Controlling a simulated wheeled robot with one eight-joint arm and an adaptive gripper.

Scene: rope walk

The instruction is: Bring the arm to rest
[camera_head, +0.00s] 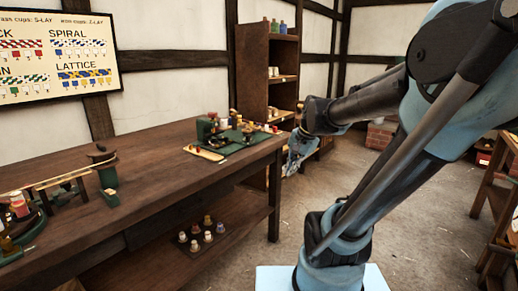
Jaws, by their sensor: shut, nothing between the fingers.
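My gripper (293,158) is at the end of my arm, in the middle of the head view. It hangs beside the right end of the wooden workbench (150,195), tilted down to the left. It looks small and dark, and its fingers are shut with nothing between them. My blue and black arm (425,120) fills the right side of the view, folded from its base up and back towards the gripper.
A green machine (208,130) and a small tray of pegs (204,153) stand at the bench's right end. Several bobbins (207,236) stand on its lower shelf. A tall shelf unit (251,70) stands behind. Another wooden table (495,215) is at far right. The floor between is clear.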

